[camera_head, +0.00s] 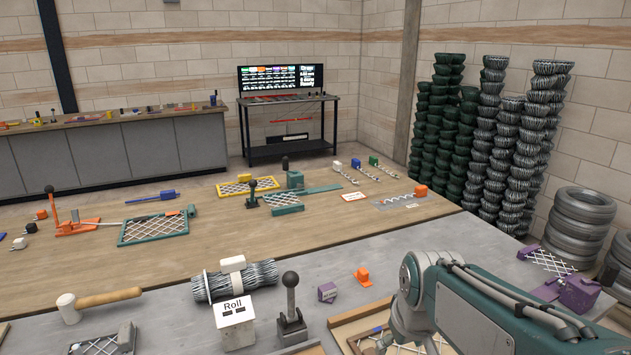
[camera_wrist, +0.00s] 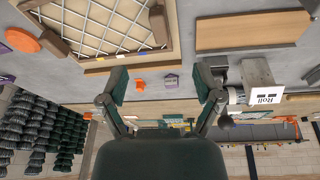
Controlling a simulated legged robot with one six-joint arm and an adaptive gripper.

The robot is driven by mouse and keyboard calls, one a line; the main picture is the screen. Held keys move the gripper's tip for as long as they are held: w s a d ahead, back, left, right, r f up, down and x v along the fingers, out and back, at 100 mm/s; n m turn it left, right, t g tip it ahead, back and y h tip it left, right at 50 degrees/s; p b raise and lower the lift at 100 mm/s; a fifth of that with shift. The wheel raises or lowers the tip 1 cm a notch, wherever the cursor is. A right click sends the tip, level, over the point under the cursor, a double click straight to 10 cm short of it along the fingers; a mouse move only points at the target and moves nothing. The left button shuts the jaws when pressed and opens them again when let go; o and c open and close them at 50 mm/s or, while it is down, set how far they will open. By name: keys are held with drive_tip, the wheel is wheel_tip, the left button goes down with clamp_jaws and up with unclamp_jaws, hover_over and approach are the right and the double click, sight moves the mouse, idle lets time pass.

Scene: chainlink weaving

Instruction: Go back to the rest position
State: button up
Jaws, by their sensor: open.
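My gripper shows in the wrist view (camera_wrist: 162,88). Its two dark green fingers stand wide apart with nothing between them. Beyond the gap lie a small orange block (camera_wrist: 140,84) and a purple block (camera_wrist: 171,80) on the grey bench, both apart from the fingers. In the head view my teal and grey arm reaches in from the lower right. The fingers cannot be made out there.
A roll of wire mesh (camera_head: 236,281) lies behind a white "Roll" sign (camera_head: 234,324). Beside them stands a lever tool (camera_head: 291,311). A wood-framed mesh (camera_wrist: 92,27) lies close by. A mallet (camera_head: 97,299) is at left. Mesh stacks (camera_head: 497,140) stand at back right.

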drive_tip(key=s+d+r+m+t, duration=0.1)
drive_tip(key=s+r+m+t, duration=0.1)
drive_tip(key=s, duration=1)
drive_tip(key=shift+s+r+m, duration=0.2)
drive_tip(key=shift+r+m, duration=0.2)
